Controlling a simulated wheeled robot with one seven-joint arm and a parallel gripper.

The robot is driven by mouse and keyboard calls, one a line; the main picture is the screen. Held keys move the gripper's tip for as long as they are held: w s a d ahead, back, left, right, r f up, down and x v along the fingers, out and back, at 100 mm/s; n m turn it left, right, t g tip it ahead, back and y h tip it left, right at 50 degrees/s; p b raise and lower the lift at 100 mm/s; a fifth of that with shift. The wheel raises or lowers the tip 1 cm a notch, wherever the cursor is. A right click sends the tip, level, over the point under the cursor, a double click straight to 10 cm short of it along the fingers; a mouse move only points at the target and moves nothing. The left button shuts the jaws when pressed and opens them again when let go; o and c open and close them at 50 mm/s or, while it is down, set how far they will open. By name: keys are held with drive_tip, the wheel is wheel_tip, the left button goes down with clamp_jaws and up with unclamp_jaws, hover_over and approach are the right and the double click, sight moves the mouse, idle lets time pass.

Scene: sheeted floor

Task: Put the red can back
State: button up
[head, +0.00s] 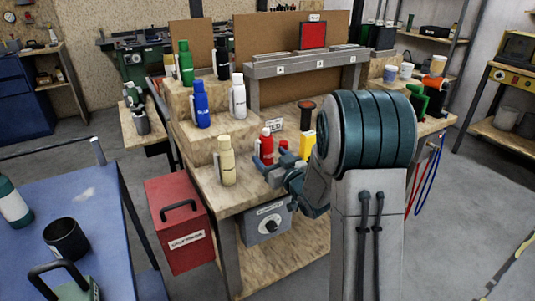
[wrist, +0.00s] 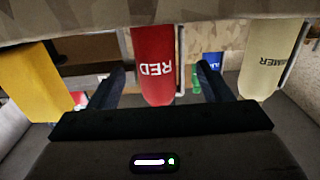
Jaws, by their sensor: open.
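The red can (head: 266,146) stands upright on the wooden bench, in front of a small card (head: 274,125) that appears to read RED. In the wrist view, which looks upside down, the red can (wrist: 153,62) shows its RED lettering between my two fingers. My gripper (head: 273,167) is at the can's near right side, low by the bench top. My gripper (wrist: 161,78) is open, with a gap visible on each side of the can. I cannot tell how deep the can sits between the fingers.
A cream bottle (head: 227,160) stands just left of the red can, and a yellow container (head: 307,138) just right. White (head: 238,97), blue (head: 201,104) and green (head: 184,63) bottles stand on stepped blocks behind. A red toolbox (head: 181,223) is left of the bench.

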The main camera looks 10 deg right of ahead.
drive_tip(key=s+d+f+m+g+h, duration=0.1)
drive_tip(key=s+d+m+g+h, duration=0.2)
drive_tip(key=s, duration=0.5)
drive_tip(key=s+d+f+g+h, duration=0.1)
drive_tip(key=s+d+g+h, duration=0.1)
drive_tip(key=s+g+h, duration=0.45)
drive_tip(key=s+a+g+y, duration=0.2)
drive_tip(key=s, duration=0.7)
drive_tip(key=s+a+g+y, duration=0.2)
drive_tip(key=s+a+g, duration=0.1)
drive_tip(key=s, duration=0.7)
drive_tip(key=shift+a+m+g, duration=0.3)
drive_tip(key=shift+a+g, duration=0.05)
